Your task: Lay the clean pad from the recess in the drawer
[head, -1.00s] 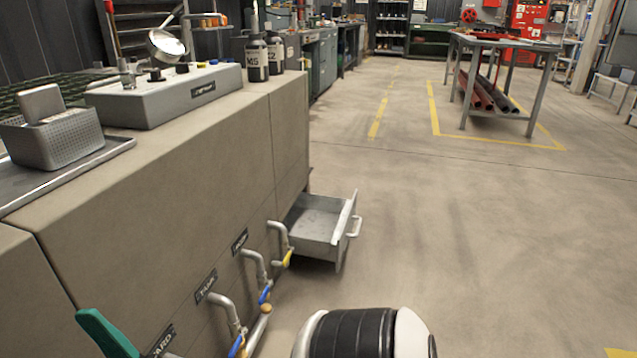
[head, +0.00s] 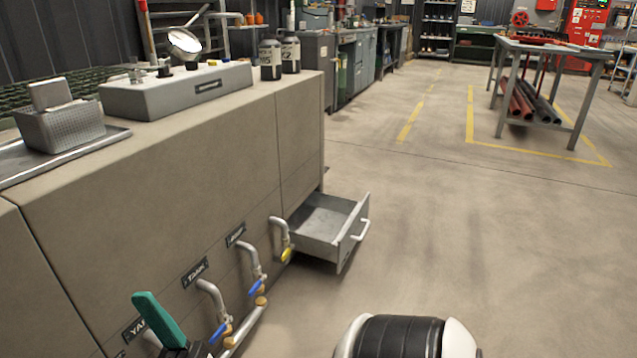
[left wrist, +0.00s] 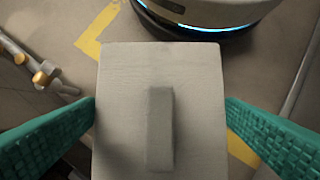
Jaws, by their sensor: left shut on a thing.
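A pale grey rectangular pad (left wrist: 125,75) with a raised bar on its face fills the middle of the left wrist view. My left gripper (left wrist: 160,108) is shut on it, with one teal finger along each side. In the head view only a teal finger of my left gripper (head: 158,318) shows at the bottom left, beside the counter front; the pad is hidden there. The open grey drawer (head: 347,240) sticks out of the far end of the counter, ahead and right of the gripper, and looks empty. My right gripper is not in view.
Pipes with blue (head: 256,287) and yellow (head: 287,254) valve handles stick out of the counter front between gripper and drawer. A mesh basket (head: 65,130) holding a grey block stands on a tray on the counter. The floor right of the drawer is clear.

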